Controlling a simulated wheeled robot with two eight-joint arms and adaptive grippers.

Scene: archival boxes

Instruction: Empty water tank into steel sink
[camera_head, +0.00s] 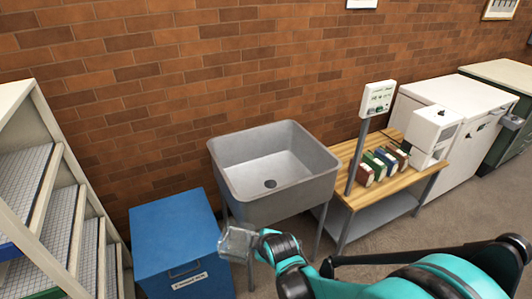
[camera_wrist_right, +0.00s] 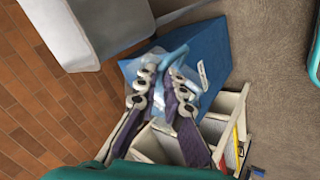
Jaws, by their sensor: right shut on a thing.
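The grey steel sink (camera_head: 270,195) stands on thin legs against the brick wall, empty, with a dark drain in its floor. The clear water tank (camera_head: 237,243) is at the end of my right arm, in front of and below the sink's front edge, apart from the basin. In the right wrist view my right gripper (camera_wrist_right: 168,72) is shut on the tank (camera_wrist_right: 172,60). It looks tilted in that view. I cannot tell how much water is in it. The sink's side also shows in the wrist view (camera_wrist_right: 95,30). My left gripper is not in view.
A blue labelled box (camera_head: 175,240) stands left of the sink, close to the tank. A white shelf unit (camera_head: 50,180) is at far left. A wooden bench (camera_head: 345,160) with several books (camera_head: 380,165) and a white device (camera_head: 430,130) is at right.

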